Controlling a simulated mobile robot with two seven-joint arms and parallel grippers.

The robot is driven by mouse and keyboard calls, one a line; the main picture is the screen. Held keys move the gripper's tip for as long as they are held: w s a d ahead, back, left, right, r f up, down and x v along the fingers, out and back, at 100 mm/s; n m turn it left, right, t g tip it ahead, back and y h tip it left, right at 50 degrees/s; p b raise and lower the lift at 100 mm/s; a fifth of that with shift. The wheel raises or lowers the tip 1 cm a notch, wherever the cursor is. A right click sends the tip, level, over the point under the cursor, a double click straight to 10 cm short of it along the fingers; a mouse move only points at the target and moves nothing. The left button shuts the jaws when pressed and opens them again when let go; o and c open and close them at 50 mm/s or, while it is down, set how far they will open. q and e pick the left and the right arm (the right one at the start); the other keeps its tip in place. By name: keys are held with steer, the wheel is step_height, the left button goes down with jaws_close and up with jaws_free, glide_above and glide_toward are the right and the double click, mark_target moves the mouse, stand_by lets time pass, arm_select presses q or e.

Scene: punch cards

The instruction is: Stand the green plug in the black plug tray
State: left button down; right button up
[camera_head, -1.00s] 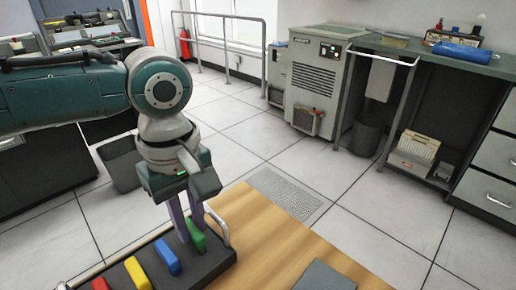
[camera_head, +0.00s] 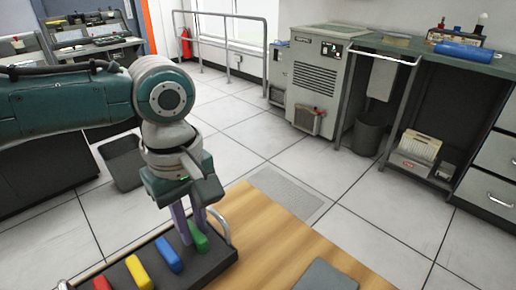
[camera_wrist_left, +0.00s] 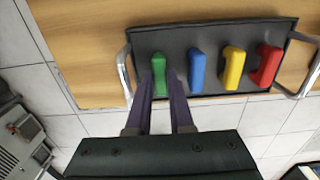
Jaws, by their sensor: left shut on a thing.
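The black plug tray (camera_head: 215,266) lies on the wooden table top at the lower left of the head view. It also shows in the wrist view (camera_wrist_left: 213,36). The green plug (camera_head: 200,240) is at the tray's end nearest the handle by the wood, in line with the other plugs; its base is partly hidden. My left gripper (camera_head: 191,238) reaches down from above, its two purple fingers on either side of the green plug. In the wrist view the left gripper (camera_wrist_left: 160,88) is shut on the green plug (camera_wrist_left: 158,66). My right gripper is not seen.
Blue (camera_head: 168,255), yellow (camera_head: 139,272) and red (camera_head: 101,284) plugs stand in the same tray. A metal handle (camera_wrist_left: 123,75) rises at the tray's end beside the green plug. A dark grey flat object (camera_head: 324,277) lies on the table; the wood between is clear.

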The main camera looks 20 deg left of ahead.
mark_target(194, 231)
arm_select(q)
steer(key=c, duration=0.7)
jaws_free()
steer(key=shift+f, duration=0.1)
step_height(194, 231, up, 10)
steer(key=p, duration=0.2)
steer(key=shift+p, duration=0.4)
